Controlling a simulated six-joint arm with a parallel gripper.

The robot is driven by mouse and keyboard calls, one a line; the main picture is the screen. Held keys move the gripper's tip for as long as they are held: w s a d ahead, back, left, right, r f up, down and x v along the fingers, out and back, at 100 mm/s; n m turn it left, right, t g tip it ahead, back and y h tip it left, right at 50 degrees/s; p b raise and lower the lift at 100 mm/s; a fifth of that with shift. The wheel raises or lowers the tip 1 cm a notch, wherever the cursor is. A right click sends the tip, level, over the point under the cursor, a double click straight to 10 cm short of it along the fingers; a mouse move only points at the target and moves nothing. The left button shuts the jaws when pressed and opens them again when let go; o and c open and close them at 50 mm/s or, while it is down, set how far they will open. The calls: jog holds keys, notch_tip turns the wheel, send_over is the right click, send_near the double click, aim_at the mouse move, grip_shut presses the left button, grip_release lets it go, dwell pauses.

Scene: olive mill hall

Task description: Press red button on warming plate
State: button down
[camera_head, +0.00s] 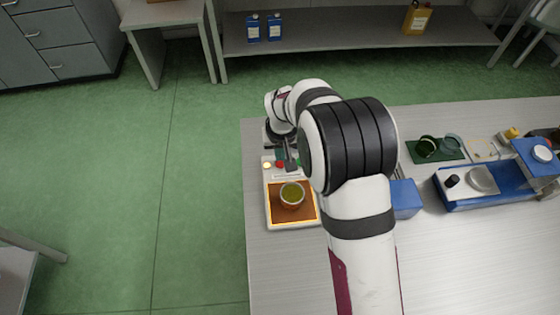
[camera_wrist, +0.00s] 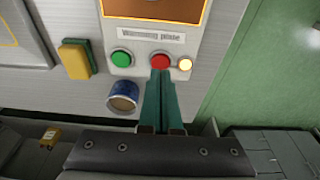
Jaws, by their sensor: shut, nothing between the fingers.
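The warming plate (camera_head: 268,212) is a pale unit at the left end of the table, with a brown-orange heating surface and a cup of greenish liquid (camera_head: 292,194) on it. Its panel, labelled "Warming plate", shows in the wrist view with a green button (camera_wrist: 121,58), a red button (camera_wrist: 160,61) and a lit yellowish lamp (camera_wrist: 185,64). The red button also shows in the head view (camera_head: 279,164). My gripper (camera_wrist: 160,74) is shut and empty. Its fingertips are at the red button's lower edge in the wrist view; I cannot tell whether they touch it.
A yellow-and-green sponge (camera_wrist: 75,58) and a blue round container (camera_wrist: 123,97) lie near the panel. The table's front is clear.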

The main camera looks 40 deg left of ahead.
aim_at(280, 164)
jog(key=shift+f, duration=0.85)
notch_tip(280, 164, up, 6)
jog(key=shift+r, duration=0.1)
jog(key=s+d+r+m, duration=0.2)
jog(key=d+r+m, duration=0.3)
jog(key=d, duration=0.7)
jog(key=s+d+r+m, duration=0.1)
jog(key=d+r+m, duration=0.2)
jog(key=d+r, duration=0.65)
jog(key=s+d+f+m+g, duration=0.1)
jog(key=s+d+m, duration=0.5)
jog(key=s+d, duration=0.7)
jog(key=s+f, duration=0.1)
jog(key=s, duration=0.2)
jog(key=shift+d+m+g, duration=0.25)
jog(key=shift+m+g, duration=0.05)
jog(key=shift+g, duration=0.1)
